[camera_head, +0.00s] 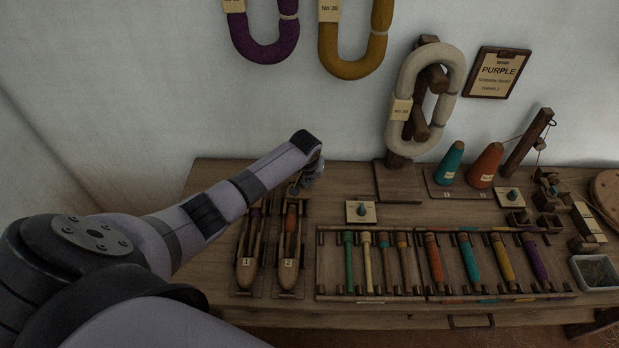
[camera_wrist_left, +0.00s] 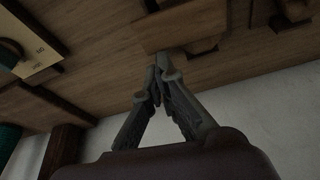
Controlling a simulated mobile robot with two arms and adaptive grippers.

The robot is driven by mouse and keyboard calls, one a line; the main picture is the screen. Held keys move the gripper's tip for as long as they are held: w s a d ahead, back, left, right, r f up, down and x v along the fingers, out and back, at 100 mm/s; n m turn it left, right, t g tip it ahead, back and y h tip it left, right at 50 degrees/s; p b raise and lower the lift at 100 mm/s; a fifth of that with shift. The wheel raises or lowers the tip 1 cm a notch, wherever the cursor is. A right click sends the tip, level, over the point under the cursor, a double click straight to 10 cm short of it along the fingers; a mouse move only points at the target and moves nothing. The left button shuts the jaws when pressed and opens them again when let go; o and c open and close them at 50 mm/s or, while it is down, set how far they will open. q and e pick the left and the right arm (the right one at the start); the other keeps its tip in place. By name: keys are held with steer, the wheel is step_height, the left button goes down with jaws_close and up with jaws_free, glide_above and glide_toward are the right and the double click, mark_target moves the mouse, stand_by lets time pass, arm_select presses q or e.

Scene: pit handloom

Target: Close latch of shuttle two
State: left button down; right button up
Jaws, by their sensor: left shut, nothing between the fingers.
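Shuttle two (camera_head: 287,276) is a boat-shaped wooden shuttle with a "2" label, lying on the table with an orange-red bobbin (camera_head: 291,218) inside. Shuttle one (camera_head: 246,276), labelled "1", lies beside it on the left with a purple bobbin. My left gripper (camera_head: 298,190) is over the far end of shuttle two, pointing down; the arm hides part of shuttle one's far end. In the left wrist view its fingers (camera_wrist_left: 157,82) meet at the tips, shut and empty, close to a wooden piece (camera_wrist_left: 180,30). I cannot make out the latch or whether the fingers touch anything.
A rack (camera_head: 378,298) of several coloured bobbins stands to the right of the shuttles. A post with a white yarn hank (camera_head: 447,95) and two thread cones (camera_head: 484,166) stand farther back.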

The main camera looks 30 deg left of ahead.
arm_select(q)
steer(key=shift+s+d+r+m+h+p, duration=0.1)
steer(key=shift+s+d+m+h+p, duration=0.15)
steer(key=shift+m+p, duration=0.35)
steer(key=shift+s+d+r+m+h+p, duration=0.15)
steer(key=shift+d+m+p, duration=0.15)
steer(key=shift+m+p, duration=0.3)
steer(key=m, duration=0.1)
steer(key=s+m+p, duration=0.1)
steer(key=m, duration=0.1)
steer(key=shift+d+f+h, duration=0.15)
steer(key=shift+d+h, duration=0.25)
steer(key=shift+s+d+m+h, duration=0.3)
steer(key=shift+s+m, duration=0.1)
steer(key=shift+m, duration=0.5)
steer(key=m, duration=0.1)
steer(key=s+m+h, duration=0.1)
steer(key=m, duration=0.1)
steer(key=s+m, duration=0.1)
steer(key=shift+s+d+f+m, duration=0.1)
steer(key=shift+d+m, duration=0.2)
steer(key=shift+s, duration=0.4)
